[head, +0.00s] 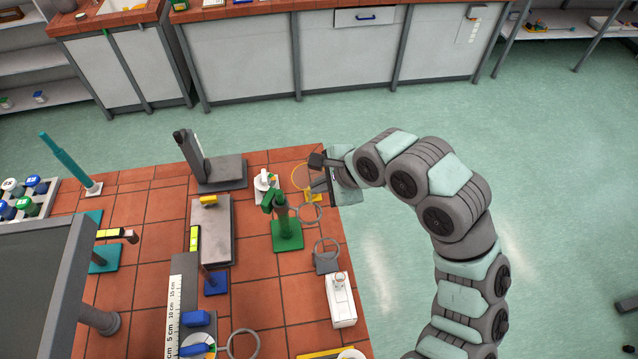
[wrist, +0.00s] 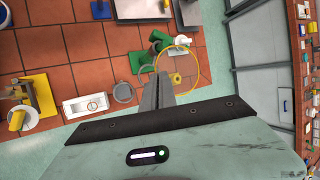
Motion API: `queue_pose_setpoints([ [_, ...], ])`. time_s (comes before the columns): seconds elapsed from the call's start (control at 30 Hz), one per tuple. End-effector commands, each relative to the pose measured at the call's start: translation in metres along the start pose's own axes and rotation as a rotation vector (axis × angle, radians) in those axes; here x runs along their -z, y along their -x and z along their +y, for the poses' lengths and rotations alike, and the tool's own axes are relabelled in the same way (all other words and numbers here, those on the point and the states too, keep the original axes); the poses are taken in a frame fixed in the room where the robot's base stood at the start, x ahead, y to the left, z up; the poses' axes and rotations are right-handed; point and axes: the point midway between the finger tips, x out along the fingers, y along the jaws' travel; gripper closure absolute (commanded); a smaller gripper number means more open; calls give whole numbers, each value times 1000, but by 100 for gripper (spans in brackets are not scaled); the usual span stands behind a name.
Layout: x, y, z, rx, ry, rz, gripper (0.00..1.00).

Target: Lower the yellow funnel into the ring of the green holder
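The yellow funnel shows in the head view as a thin yellow rim (head: 294,170) near the far right corner of the tiled bench. Its rim (wrist: 197,77) is a large yellow circle in the wrist view. My gripper (head: 317,172) is at the right side of this rim. In the wrist view its fingers (wrist: 158,82) are close together with the rim at their tips, so they appear shut on it. The green holder (head: 286,236) stands upright on the bench, nearer the head camera than the funnel. Its grey ring (head: 309,223) sticks out to the right, apart from the funnel.
A grey holder (head: 327,264) with a similar ring and a white tray (head: 343,312) stand nearer along the right edge. A small white item (head: 265,182) and a grey stand (head: 215,176) are left of the funnel. Open floor lies beyond the bench's right edge.

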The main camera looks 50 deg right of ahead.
Motion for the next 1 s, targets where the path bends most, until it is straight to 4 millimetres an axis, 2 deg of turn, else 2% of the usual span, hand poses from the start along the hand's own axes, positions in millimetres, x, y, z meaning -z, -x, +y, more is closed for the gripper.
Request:
queue_pose_setpoints([
  [0.3, -2, 4, -1, 3, -4, 0, 100],
  [0.7, 10, -26, 15, 5, -5, -1, 100],
  [1.0, 12, -32, 17, 6, -4, 0, 100],
])
